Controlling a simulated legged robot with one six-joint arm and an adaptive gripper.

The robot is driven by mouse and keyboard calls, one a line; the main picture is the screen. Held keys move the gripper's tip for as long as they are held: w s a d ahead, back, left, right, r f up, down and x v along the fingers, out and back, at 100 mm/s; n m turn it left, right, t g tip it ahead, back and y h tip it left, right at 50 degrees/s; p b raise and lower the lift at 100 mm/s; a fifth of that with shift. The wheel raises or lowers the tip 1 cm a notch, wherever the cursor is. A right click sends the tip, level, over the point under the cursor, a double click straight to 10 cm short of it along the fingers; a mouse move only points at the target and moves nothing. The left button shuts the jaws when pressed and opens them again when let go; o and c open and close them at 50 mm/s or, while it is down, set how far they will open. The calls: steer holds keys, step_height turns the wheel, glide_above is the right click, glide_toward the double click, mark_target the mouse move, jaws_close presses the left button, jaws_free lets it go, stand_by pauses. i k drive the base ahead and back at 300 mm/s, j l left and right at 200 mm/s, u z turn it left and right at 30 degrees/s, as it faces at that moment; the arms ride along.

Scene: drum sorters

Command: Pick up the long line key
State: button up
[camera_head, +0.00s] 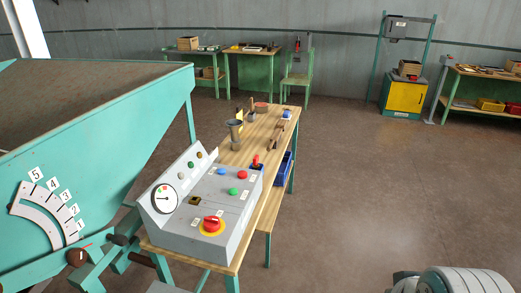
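I cannot make out the long line key for certain. A wooden bench (262,139) in front of me holds small items, too small to name surely. Among them is a dark, long, thin item (275,137) near the bench's right edge. A grey control console (205,210) stands on the near end of the bench, with a dial, coloured buttons and a red knob on a yellow ring (212,224). My gripper is not in view; only a pale rounded part of my own body shows at the bottom right.
A large turquoise machine (110,100) with a numbered scale fills the left. A blue bin (284,169) sits under the bench. At the back are a work table (252,52), a green chair (297,76) and a yellow cabinet (403,94). The brown floor to the right is clear.

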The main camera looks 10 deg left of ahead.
mark_target(256, 158)
steer(key=i+u, duration=0.15)
steer(key=i, duration=0.3)
steer(key=i+l+u, duration=0.2)
steer(key=i, duration=0.25)
steer(key=i+l+u, duration=0.15)
steer(key=i, duration=0.35)
steer(key=i+l+u, duration=0.4)
steer(key=i+u, duration=0.15)
steer(key=i, duration=0.1)
